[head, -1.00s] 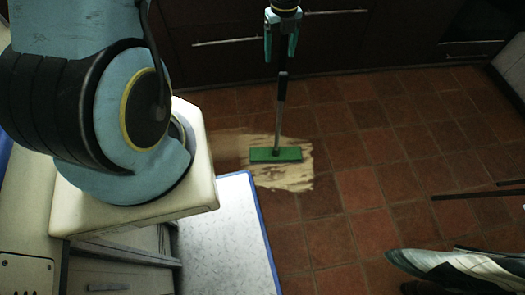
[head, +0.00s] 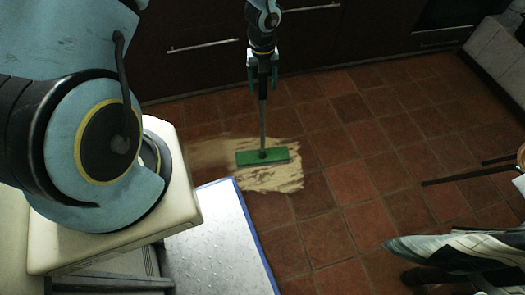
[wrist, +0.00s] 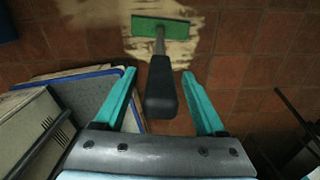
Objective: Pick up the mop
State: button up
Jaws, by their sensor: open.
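The mop has a flat green head (head: 262,157) resting on a pale spill patch on the tiled floor, and its thin grey pole (head: 263,128) stands up towards my gripper. My gripper (head: 264,82) is open at the top of the pole, its teal fingers on either side of it in the head view. In the wrist view the mop's black handle (wrist: 161,88) lies between the two open teal fingers (wrist: 161,92), apart from both. The green mop head (wrist: 160,27) shows beyond it. The upper end of the handle is partly hidden in the head view by my gripper.
Dark cabinets with metal handles (head: 204,46) stand behind. A light metal sheet with a blue edge (head: 218,240) is at the lower middle. Dark thin legs (head: 465,175) and a grey-white cloth-like thing (head: 450,250) are at the right. Tiled floor (head: 370,150) between is clear.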

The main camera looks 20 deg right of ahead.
notch_tip(320, 180, down, 2)
jog(key=shift+f, duration=0.1)
grip_shut()
dwell(0.5)
